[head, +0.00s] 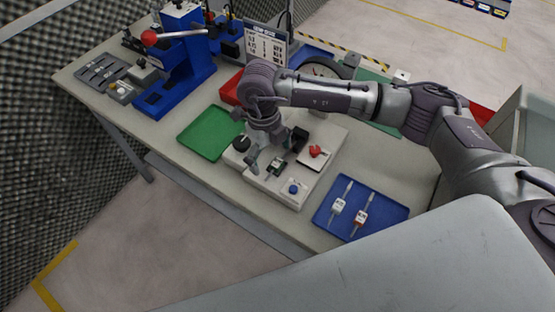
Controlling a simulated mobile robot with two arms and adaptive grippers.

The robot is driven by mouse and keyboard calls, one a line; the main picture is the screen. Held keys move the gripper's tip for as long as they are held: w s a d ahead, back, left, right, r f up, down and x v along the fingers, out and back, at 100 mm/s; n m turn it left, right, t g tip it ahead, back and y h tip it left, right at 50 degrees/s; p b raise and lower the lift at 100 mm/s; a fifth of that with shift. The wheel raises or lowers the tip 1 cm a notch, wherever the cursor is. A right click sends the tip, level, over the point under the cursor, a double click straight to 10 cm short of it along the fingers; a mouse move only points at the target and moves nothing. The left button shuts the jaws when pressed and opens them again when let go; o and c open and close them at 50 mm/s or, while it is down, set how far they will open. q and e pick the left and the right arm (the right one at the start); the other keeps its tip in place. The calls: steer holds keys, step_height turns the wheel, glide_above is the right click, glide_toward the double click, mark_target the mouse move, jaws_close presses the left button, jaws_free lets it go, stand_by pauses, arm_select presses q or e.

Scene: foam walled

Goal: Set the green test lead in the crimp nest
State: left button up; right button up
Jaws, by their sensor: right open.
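My right gripper (268,150) reaches in from the right and points down over a pale fixture board (310,178). It is open. A small dark block (277,166), possibly the crimp nest, sits on the board just below the fingers. I cannot make out a green test lead; the gripper and its wrist hide part of the board. A blue tray (388,209) at the front right holds two leads, one with a white label (338,206) and one with a red and white label (361,216). My left gripper is not in view.
The board also carries a red knob (316,151), a blue knob (293,188) and a black knob (241,143). An empty green tray (208,133) lies left of it. A blue press (185,60) with a red-balled lever and a printed sign (265,45) stand behind.

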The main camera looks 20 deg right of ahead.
mark_target(272, 167)
steer(key=shift+s+f+p, duration=0.2)
steer(key=shift+f+p, duration=0.1)
steer(key=shift+f, duration=1.25)
steer(key=shift+c, duration=0.3)
steer(key=shift+s, duration=0.15)
steer(key=c, duration=1)
steer(key=shift+c, duration=0.4)
